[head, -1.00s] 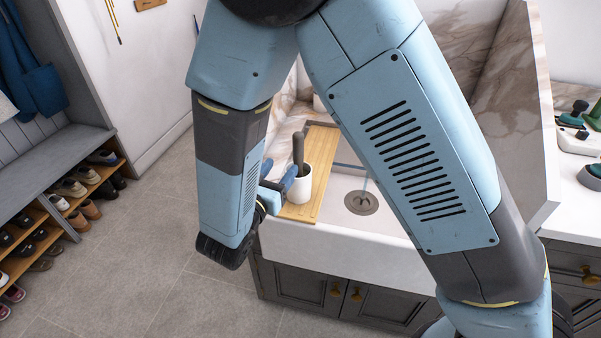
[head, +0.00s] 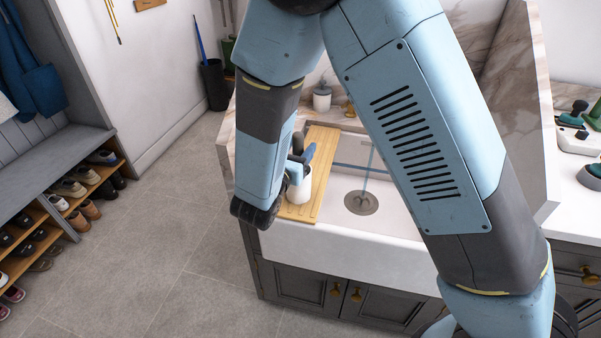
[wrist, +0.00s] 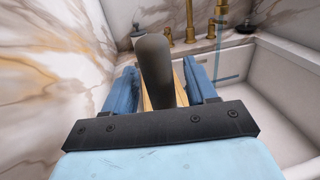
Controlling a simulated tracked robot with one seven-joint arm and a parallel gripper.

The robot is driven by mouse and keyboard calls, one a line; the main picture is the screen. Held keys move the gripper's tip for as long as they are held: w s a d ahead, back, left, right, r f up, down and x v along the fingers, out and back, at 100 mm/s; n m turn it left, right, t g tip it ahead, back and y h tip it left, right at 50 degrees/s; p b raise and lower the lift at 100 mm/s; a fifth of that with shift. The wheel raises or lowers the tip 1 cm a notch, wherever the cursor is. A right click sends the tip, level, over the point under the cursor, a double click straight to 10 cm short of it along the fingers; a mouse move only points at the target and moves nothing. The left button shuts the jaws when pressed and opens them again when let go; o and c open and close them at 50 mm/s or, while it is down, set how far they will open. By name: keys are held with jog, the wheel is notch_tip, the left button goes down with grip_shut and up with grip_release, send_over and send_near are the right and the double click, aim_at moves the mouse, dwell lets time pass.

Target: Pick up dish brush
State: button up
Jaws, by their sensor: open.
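The dish brush shows as a dark grey handle (wrist: 154,68) standing up between my gripper's fingers in the wrist view. In the head view its handle (head: 297,144) is mostly covered by the gripper. It stands in a white cup (head: 300,194) on the wooden board; the brush's lower end is hidden. My gripper (head: 301,158) is open, with its blue fingers at the handle above the cup. In the wrist view, one finger of the gripper (wrist: 160,90) is on each side of the handle. I cannot tell whether either touches it.
The wooden board (head: 322,150) lies across the left of the white sink (head: 347,236). A marble wall (wrist: 50,62) rises close on the left in the wrist view. Brass taps (wrist: 191,22) and a white jar (head: 322,98) stand behind.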

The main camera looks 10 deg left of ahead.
jog(key=shift+c, duration=0.2)
grip_shut()
dwell(0.3)
jog(key=shift+r, duration=0.1)
